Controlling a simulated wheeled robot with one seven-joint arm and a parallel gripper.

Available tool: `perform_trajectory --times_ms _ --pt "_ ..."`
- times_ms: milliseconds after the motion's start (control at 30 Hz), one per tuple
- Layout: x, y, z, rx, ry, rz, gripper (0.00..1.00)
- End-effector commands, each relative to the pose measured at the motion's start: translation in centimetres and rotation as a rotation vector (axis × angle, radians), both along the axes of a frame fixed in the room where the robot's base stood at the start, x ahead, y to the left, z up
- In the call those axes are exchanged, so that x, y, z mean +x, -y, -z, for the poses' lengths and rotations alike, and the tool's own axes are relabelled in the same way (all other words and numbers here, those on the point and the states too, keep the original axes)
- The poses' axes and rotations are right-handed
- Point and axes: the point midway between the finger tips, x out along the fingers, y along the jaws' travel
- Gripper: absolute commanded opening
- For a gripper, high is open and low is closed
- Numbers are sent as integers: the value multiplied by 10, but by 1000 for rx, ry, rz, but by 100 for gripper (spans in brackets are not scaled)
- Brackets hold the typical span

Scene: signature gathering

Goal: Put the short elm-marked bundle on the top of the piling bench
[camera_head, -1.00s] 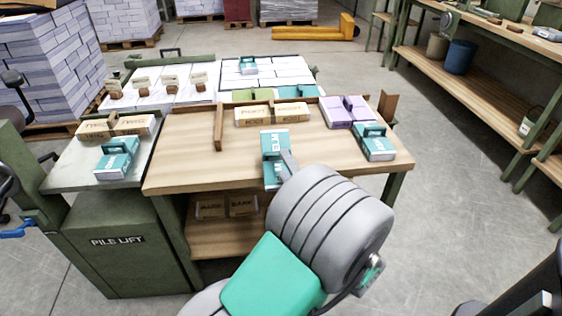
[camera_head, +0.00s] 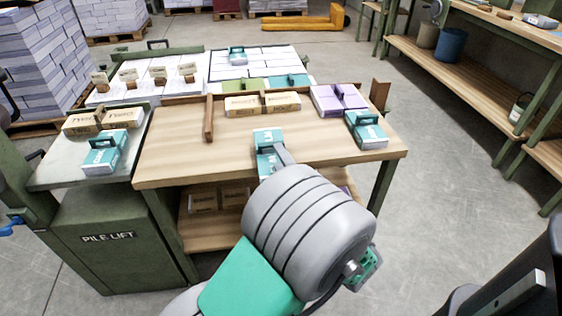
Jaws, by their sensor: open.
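A teal-and-white bundle (camera_head: 266,136) with a raised band sits at the near middle edge of the wooden piling bench (camera_head: 180,155). Its lettering is too small to read now. My gripper (camera_head: 283,156) is at the bundle's right side, mostly hidden behind my grey wrist. One grey finger part shows there, and I cannot tell whether it touches the bundle. Similar teal bundles stand at the bench's right end (camera_head: 366,131) and on the pile lift's top (camera_head: 104,153).
Tan bundles (camera_head: 262,104) and a purple bundle (camera_head: 338,99) line the bench's back. A brown upright divider (camera_head: 209,118) stands left of middle. More tan bundles (camera_head: 204,199) lie on the lower shelf. The bench top between divider and teal bundle is clear.

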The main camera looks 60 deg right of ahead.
Motion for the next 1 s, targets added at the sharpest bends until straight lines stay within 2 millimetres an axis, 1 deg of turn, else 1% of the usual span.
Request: perform_trajectory --times_ms 33,67,633,1000 --pt "0 0 1 1 0 -1 49" --pt "0 0 1 2 0 -1 47" --pt "1 -1 0 2 2 -2 0" --pt "1 -1 0 2 2 -2 0"
